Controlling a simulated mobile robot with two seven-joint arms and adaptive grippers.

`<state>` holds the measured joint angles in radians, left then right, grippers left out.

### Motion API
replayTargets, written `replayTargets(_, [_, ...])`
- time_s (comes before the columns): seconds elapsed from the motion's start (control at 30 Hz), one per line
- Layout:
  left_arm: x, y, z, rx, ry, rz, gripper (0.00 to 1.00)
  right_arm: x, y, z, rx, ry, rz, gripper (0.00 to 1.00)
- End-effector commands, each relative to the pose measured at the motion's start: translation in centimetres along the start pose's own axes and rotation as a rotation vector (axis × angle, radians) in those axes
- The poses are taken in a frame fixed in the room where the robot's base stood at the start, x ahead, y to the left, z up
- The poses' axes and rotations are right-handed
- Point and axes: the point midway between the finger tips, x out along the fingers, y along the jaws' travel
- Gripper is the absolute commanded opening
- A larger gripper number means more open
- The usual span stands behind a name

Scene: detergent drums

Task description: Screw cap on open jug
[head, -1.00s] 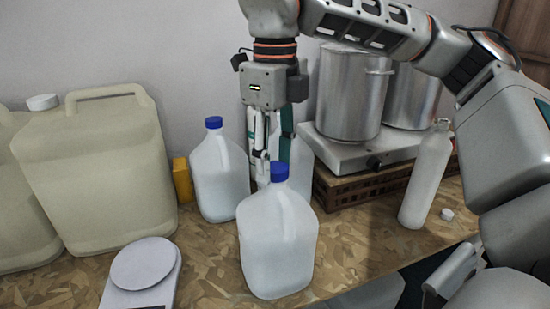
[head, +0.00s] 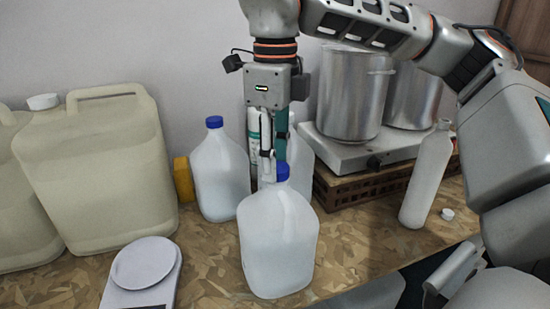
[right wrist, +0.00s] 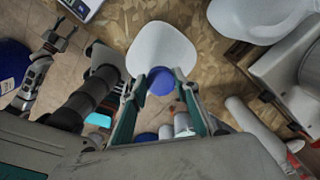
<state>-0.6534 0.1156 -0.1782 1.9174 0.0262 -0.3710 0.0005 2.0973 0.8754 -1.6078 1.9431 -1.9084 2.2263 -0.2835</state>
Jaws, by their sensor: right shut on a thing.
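The front jug (head: 278,245) is a whitish plastic jug standing upright on the worktop, with a blue cap (head: 284,171) at its mouth. My right gripper (head: 272,172) points down from above and is shut on this cap. In the right wrist view the blue cap (right wrist: 160,82) sits between the two fingers, with the jug (right wrist: 160,47) beyond it. The cap hides the jug's mouth, so I cannot tell how far it is threaded. My left gripper (right wrist: 62,38) shows only in the right wrist view, at the upper left, with its fingers apart and empty.
Another blue-capped jug (head: 220,175) stands behind left, and one more is partly hidden behind my gripper. Large beige canisters (head: 95,175) and a scale (head: 143,270) are at left. Steel pots (head: 352,95), a white bottle (head: 425,180) and a loose white cap (head: 447,214) are at right.

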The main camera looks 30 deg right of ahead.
Motion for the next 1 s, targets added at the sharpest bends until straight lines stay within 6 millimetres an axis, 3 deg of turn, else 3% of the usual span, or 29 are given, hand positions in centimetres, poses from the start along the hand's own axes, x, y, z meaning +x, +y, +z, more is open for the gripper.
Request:
replayTargets(0.17, [0.3,0.0,0.3,0.001,0.002,0.000,0.40,0.3,0.0,0.0,0.085,0.002,0.000,0.06])
replayTargets(0.5, [1.1,-0.2,1.6,0.015,0.001,0.000,0.40,0.4,-0.1,-0.1,0.463,0.002,0.000,0.06])
replayTargets(0.87, [1.1,-0.2,1.6,0.014,0.001,0.000,0.40,0.3,-0.1,-0.1,0.503,0.004,0.000,0.06])
replayTargets(1.0, [1.4,0.0,1.9,0.009,0.002,-0.001,0.40,0.5,-0.2,-0.1,0.591,0.003,0.000,0.06])
